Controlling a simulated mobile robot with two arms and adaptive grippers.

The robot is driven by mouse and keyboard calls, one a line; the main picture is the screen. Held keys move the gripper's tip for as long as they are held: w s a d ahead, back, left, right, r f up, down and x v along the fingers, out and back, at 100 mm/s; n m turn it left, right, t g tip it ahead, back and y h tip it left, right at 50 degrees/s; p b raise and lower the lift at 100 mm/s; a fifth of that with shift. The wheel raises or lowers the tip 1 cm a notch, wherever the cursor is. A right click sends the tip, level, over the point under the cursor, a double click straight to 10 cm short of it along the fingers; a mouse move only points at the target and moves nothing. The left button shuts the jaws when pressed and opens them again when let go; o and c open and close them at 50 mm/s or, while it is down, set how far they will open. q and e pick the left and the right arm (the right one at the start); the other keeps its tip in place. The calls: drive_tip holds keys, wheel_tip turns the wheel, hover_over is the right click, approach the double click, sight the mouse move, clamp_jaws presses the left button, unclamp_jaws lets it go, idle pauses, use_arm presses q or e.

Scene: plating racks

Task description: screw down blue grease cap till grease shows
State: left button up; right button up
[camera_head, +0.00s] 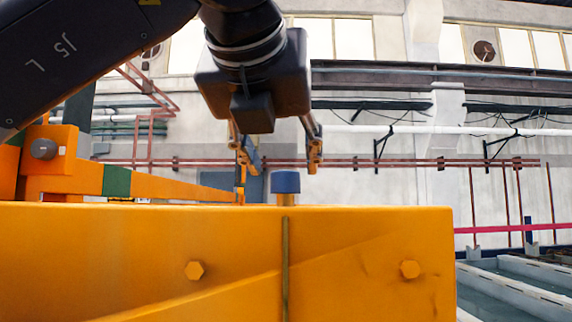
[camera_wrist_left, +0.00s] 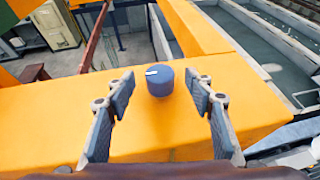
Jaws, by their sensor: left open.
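The blue grease cap (camera_head: 286,182) stands upright on a short brass-coloured stem on top of the orange beam (camera_head: 360,240). In the left wrist view the cap (camera_wrist_left: 160,82) has a small white mark on its top and lies between the two fingers, touching neither. My left gripper (camera_head: 278,168) hangs over the beam, open and empty, its fingertips a little higher than the cap. It also shows in the left wrist view (camera_wrist_left: 160,108). No grease is visible around the cap. My right gripper is in neither view.
A grey knob (camera_head: 43,149) sits on an orange block at the left. Grey tanks (camera_head: 520,290) lie low at the right. The beam top around the cap is clear.

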sight(282, 170)
use_arm(q)
drive_tip(key=x, duration=0.4)
drive_tip(key=shift+w+p, duration=0.2)
drive_tip(key=shift+p, duration=0.2)
drive_tip(key=shift+s, duration=0.2)
drive_tip(key=shift+c, duration=1.4)
drive_tip(key=shift+w, duration=0.1)
drive_tip(key=c, duration=0.9)
drive_tip(key=shift+a+f+m+g+h+b, duration=0.1)
drive_tip(key=shift+m+g+h+b, duration=0.05)
drive_tip(key=shift+m+h+b, duration=0.3)
drive_tip(key=shift+f+m+g+h+b, duration=0.15)
drive_tip(key=shift+m+h+b, duration=0.15)
drive_tip(key=shift+m+h, duration=0.2)
drive_tip(key=m+h, duration=0.1)
drive_tip(key=m+g+h, duration=0.1)
drive_tip(key=m+h, duration=0.1)
drive_tip(key=shift+r, duration=0.2)
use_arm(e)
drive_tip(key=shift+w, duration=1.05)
